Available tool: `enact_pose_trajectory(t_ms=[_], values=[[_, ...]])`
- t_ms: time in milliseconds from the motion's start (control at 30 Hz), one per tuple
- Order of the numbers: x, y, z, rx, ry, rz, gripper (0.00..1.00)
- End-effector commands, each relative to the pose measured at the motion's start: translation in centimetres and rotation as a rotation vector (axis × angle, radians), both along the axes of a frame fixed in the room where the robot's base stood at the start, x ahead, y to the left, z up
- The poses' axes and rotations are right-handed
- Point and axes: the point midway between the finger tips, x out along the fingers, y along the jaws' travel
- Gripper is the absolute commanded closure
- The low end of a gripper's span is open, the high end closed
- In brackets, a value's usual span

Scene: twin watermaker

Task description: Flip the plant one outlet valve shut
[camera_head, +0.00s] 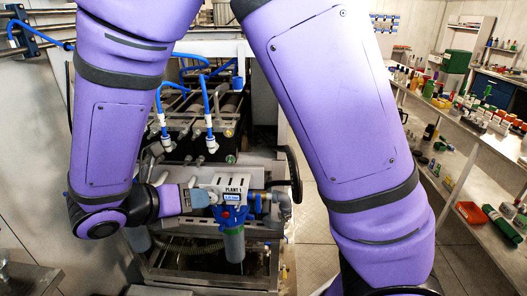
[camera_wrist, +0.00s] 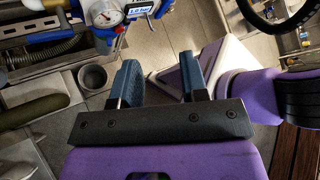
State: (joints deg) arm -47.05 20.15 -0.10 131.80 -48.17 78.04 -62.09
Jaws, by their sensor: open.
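The plant one unit (camera_head: 233,240) shows in the head view as a blue filter housing below a white "PLANT 1" plate (camera_head: 232,183) and a small pressure display. A blue part (camera_head: 257,203) sits on the pipe to its right; I cannot tell whether it is the outlet valve's handle. My gripper (camera_head: 201,197) is just left of the plate, overlapping the unit's left side. The display (camera_wrist: 142,6) and a round gauge (camera_wrist: 107,13) are at the top, beyond the fingertips.
A black handwheel (camera_head: 294,174) stands right of the unit. Blue hoses (camera_head: 207,95) and pipework lie behind it. A shelf (camera_head: 455,125) with many bottles is at the right. In the wrist view, a grey cup-like part (camera_wrist: 93,77) is left of the fingers.

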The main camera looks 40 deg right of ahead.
Motion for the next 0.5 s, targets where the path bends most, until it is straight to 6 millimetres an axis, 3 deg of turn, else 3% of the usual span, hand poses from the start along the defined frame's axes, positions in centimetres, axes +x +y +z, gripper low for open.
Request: enact_pose_trajectory(t_ms=[500], values=[[-1.3,-5.2,4.2,0.276,-0.238,-0.37,0.6]])
